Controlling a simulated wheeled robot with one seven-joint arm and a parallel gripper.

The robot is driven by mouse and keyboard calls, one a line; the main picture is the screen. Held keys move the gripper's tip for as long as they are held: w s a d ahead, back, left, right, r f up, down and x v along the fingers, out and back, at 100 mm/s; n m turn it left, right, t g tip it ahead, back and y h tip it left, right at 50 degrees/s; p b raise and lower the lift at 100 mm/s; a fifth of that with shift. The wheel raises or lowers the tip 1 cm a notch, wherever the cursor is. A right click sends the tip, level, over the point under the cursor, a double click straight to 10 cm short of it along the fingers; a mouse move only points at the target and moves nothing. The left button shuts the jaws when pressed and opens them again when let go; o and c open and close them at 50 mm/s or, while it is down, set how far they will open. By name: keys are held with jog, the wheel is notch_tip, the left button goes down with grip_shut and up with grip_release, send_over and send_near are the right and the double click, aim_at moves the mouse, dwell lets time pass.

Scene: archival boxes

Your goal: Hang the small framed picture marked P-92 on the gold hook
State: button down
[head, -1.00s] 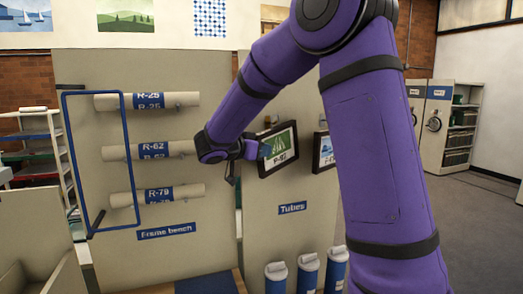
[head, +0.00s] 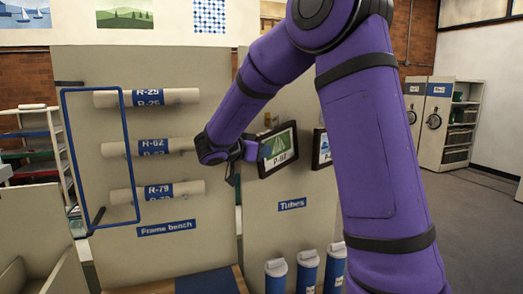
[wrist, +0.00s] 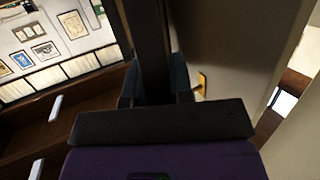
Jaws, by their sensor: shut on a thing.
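The small framed picture (head: 279,148) has a dark frame and a green image. Its label is blurred but looks like P-92. It is upright in front of the beige panel, slightly turned. My gripper (head: 256,150) is shut on its left side. In the wrist view a dark frame edge (wrist: 150,40) runs between the fingers of my gripper (wrist: 153,85). A small gold piece, seemingly the hook, shows on the panel just above the picture (head: 268,120), and a gold piece also shows right of the fingers in the wrist view (wrist: 202,82). I cannot tell whether frame and hook touch.
A second framed picture (head: 322,148) is on the panel to the right, partly hidden by my arm. Blue tubes with white caps (head: 308,268) stand below the Tubes sign (head: 292,204). Rolls (head: 150,146) and a blue frame (head: 66,150) are at left.

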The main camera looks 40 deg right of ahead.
dwell(0.4)
jog(key=c, duration=0.9)
grip_release()
jog(key=v, duration=1.1)
jog(key=w+a+r+n+t+y, duration=0.25)
jog(key=r+n+t+y, duration=0.4)
jog(key=r+t, duration=0.4)
jog(key=s+a+n+t+y, duration=0.2)
jog(key=s+a+n+y, duration=0.4)
jog(key=s+y, duration=0.25)
jog(key=s+d+f+n+g, duration=0.1)
jog(key=s+f+g, duration=0.2)
jog(key=s, duration=0.5)
jog(key=s+d+f+n+g, duration=0.1)
jog(key=s+f+g, duration=0.2)
jog(key=s+f, duration=0.2)
jog(key=s+d+f+n+g, duration=0.1)
jog(key=s+f+n+g, duration=0.1)
jog(key=s, duration=0.9)
jog(key=shift+d+f+g, duration=0.2)
jog(key=shift+f+g, duration=0.2)
jog(key=shift+f, duration=0.2)
jog(key=shift+d+f+g, duration=0.15)
jog(key=shift+f+g, duration=0.2)
jog(key=shift+f, duration=0.2)
